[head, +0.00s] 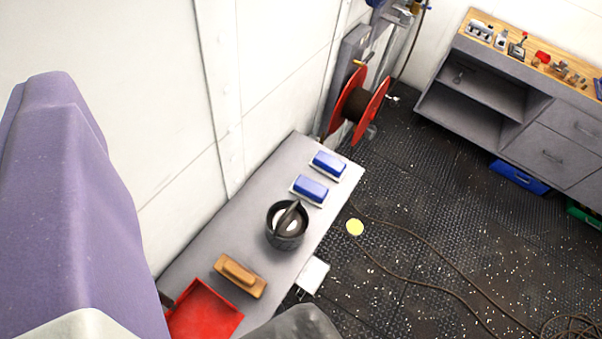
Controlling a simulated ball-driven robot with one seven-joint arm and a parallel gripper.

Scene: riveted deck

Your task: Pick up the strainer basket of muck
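A round dark basket (286,238) stands upright on a long grey bench (200,250) near the middle of the picture. It looks like the strainer basket. A dark bar or handle lies slanted across its open top, with pale patches inside; I cannot make out the muck. A large purple part of my own arm fills the left side. A dark grey rounded shape at the bottom edge cannot be identified. No gripper fingertips can be made out, and nothing touches the basket.
Two blue-topped blocks (311,189) lie beyond the basket. A tan wooden-looking block (240,276) and a red tray (204,312) lie nearer. A red reel (371,104) stands past the bench. A cable (440,262) and a yellow disc (355,227) lie on the floor. A grey cabinet (480,90) stands at right.

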